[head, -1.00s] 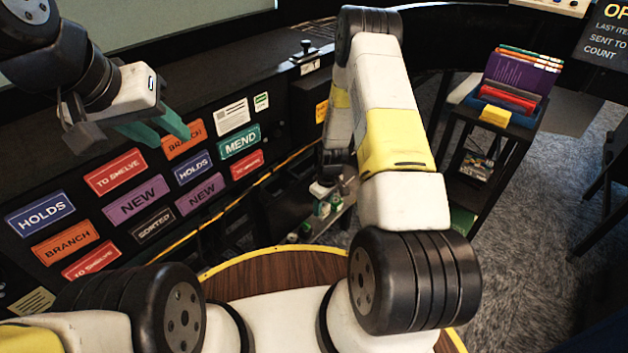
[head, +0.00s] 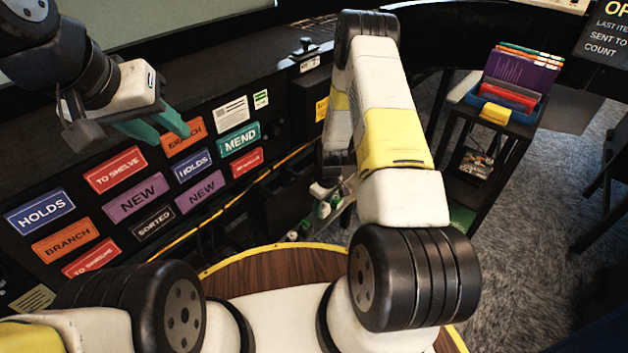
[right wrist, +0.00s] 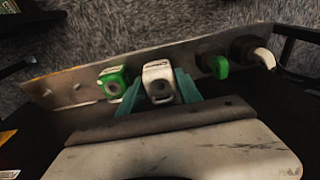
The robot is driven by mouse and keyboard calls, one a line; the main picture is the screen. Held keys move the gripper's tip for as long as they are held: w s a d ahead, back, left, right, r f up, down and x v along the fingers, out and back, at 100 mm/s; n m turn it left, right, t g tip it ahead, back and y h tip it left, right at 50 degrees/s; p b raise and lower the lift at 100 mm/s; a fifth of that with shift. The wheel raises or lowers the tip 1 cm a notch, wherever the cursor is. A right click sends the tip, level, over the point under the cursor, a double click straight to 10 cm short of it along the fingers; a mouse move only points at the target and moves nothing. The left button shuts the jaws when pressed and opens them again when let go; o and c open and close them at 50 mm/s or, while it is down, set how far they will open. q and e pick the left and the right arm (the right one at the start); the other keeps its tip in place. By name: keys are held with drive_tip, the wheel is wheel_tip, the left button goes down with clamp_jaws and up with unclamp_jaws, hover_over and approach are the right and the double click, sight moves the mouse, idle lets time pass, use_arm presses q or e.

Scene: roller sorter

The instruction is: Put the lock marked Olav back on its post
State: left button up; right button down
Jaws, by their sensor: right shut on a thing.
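In the right wrist view a white lock (right wrist: 158,77) sits between the teal fingertips of my right gripper (right wrist: 160,92), which is shut on it. Any name on it is too small and blurred to read. A green lock (right wrist: 113,84) is just left of it, at a pale rail (right wrist: 60,88). My left gripper (head: 166,138) is open and empty in front of the label panel.
Small green and white items (head: 323,208) show below my right arm in the head view. A dark cart (head: 470,165) with a blue bin (head: 505,112) of books stands to the right. The label panel (head: 150,190) fills the left.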

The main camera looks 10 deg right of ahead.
drive_tip(key=shift+f, duration=0.65)
drive_tip(key=shift+f, duration=0.4)
idle(0.5)
drive_tip(key=c, duration=0.7)
unclamp_jaws()
drive_tip(key=r, duration=0.8)
drive_tip(key=shift+s+d, duration=0.3)
drive_tip(key=s+r+m+t, duration=0.1)
drive_tip(key=s+r+m, duration=0.1)
drive_tip(key=r, duration=1.3)
drive_tip(key=s+r+m+t, duration=0.1)
drive_tip(key=s+r, duration=0.1)
drive_tip(key=r, duration=1.2)
drive_tip(key=s+a+r+m+t, duration=0.1)
drive_tip(key=s+r, duration=0.4)
drive_tip(key=s, duration=0.1)
drive_tip(key=s+a+r+m+t+y, duration=0.1)
drive_tip(key=s+r, duration=0.4)
drive_tip(key=s, duration=0.2)
drive_tip(key=s+r+m+t, duration=0.1)
drive_tip(key=s+r+m, duration=0.1)
drive_tip(key=s+r, duration=0.4)
drive_tip(key=shift+s+a, duration=0.35)
drive_tip(key=shift+a, duration=0.05)
